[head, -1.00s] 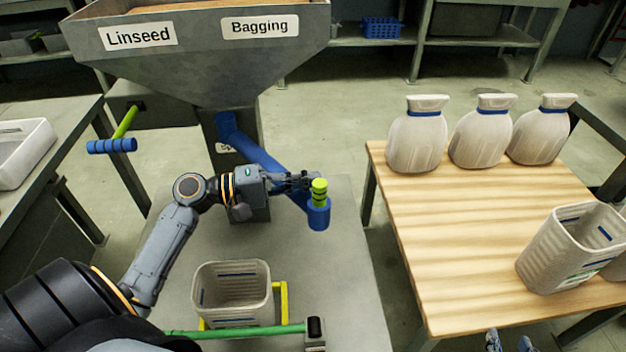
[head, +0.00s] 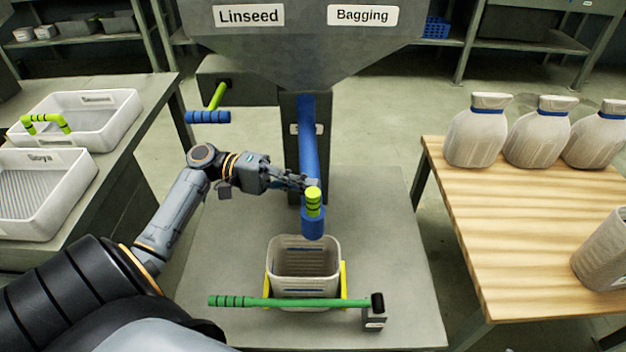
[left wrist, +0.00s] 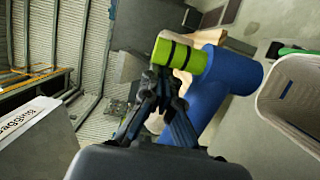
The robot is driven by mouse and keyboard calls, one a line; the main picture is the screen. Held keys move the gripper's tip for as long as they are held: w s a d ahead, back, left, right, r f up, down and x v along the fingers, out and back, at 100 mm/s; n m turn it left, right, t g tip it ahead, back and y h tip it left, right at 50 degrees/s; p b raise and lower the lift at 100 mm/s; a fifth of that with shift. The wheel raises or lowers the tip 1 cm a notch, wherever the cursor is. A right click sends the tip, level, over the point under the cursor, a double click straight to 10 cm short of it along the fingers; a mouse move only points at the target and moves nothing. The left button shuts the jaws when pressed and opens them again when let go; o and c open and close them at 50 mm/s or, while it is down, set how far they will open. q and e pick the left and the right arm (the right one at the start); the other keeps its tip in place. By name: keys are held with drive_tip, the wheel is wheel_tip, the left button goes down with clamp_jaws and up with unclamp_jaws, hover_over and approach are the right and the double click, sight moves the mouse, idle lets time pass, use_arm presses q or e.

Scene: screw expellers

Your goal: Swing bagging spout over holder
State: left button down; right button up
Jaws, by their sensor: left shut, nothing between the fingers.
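The blue bagging spout (head: 308,150) runs from the hopper column towards me. Its open end (head: 312,224) is near the rear rim of an open bag (head: 305,262), above it in the picture. A lime-green handle (head: 314,202) with black bands stands on the spout end; it also shows in the left wrist view (left wrist: 180,55). The bag stands in the holder with yellow side arms (head: 344,280). My left gripper (head: 305,183) is shut and empty, with its fingertips against or right beside the handle; contact is not clear. My right gripper is not in view.
A green lever (head: 285,302) crosses in front of the bag. The hopper (head: 310,50) stands behind. Another lime and blue handle (head: 208,115) sticks out left. A wooden table (head: 480,230) with several bags is at right, white trays (head: 95,115) at left.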

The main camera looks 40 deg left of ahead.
use_arm(q)
drive_tip(key=shift+s+a, duration=0.45)
drive_tip(key=shift+a, duration=0.15)
drive_tip(key=v, duration=1.2)
idle(0.5)
